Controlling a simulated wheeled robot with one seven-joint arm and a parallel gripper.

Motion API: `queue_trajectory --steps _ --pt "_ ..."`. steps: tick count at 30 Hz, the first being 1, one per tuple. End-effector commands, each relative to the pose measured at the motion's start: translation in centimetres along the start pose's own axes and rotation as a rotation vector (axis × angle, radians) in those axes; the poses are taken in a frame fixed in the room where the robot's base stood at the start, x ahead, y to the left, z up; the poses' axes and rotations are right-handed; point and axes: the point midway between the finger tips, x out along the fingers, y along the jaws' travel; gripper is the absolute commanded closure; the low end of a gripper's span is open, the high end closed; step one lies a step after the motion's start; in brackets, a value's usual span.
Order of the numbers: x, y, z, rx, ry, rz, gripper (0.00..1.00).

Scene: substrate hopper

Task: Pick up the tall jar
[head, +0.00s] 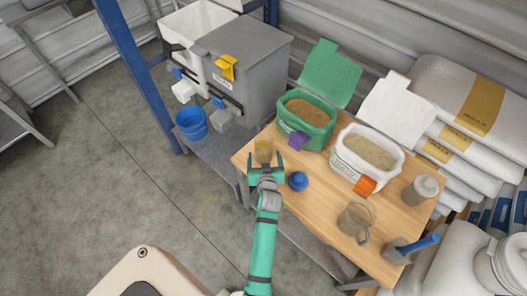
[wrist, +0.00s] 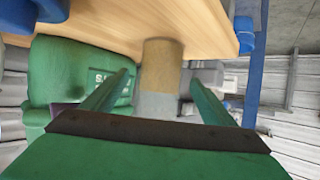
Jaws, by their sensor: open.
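A jar with tan contents, which I take as the tall jar (head: 263,150), stands at the wooden table's left corner in the head view. In the wrist view, which is upside down, the jar (wrist: 161,66) stands upright on the table, tan below and clear or greyish above. My gripper (head: 265,164) is open at the jar's near side. In the wrist view its fingers (wrist: 161,80) point at the jar, one to each side, with visible gaps. Whether the fingertips reach past the jar cannot be told.
On the table (head: 320,215) are a green bag (head: 307,115), a white bag (head: 366,155), a blue cup (head: 298,181), a glass jug (head: 356,217), a lidded jar (head: 420,190) and a grey holder with a blue handle (head: 405,250). A grey hopper (head: 245,65) and blue bucket (head: 191,122) stand left.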

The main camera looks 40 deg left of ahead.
Motion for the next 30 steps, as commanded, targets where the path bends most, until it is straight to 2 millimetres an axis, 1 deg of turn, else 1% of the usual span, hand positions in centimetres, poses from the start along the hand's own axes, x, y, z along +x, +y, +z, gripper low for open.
queue_trajectory --steps 6,10,14,20,23,24,26,27,28,29,30 --pt "2.8 -0.2 0.1 -0.001 0.0 -0.001 0.21" --pt "4.3 -0.1 0.1 -0.001 0.0 0.0 0.21" --pt "5.0 -0.1 0.1 -0.001 0.0 0.001 0.21" --pt "5.0 -0.1 0.1 0.0 0.001 0.001 0.21" --pt "5.0 -0.1 0.1 0.0 0.001 0.001 0.43" --pt "5.0 -0.1 0.1 0.0 0.001 0.001 0.52" --pt "5.0 -0.1 0.1 0.0 0.001 0.001 0.66" --pt "5.0 -0.1 0.1 0.0 0.001 0.001 0.76" --pt "5.0 -0.1 0.0 0.0 0.003 0.001 0.76" --pt "5.0 -0.1 0.0 0.0 0.003 0.001 0.81" --pt "5.0 -0.1 0.0 0.0 0.003 0.001 0.81"
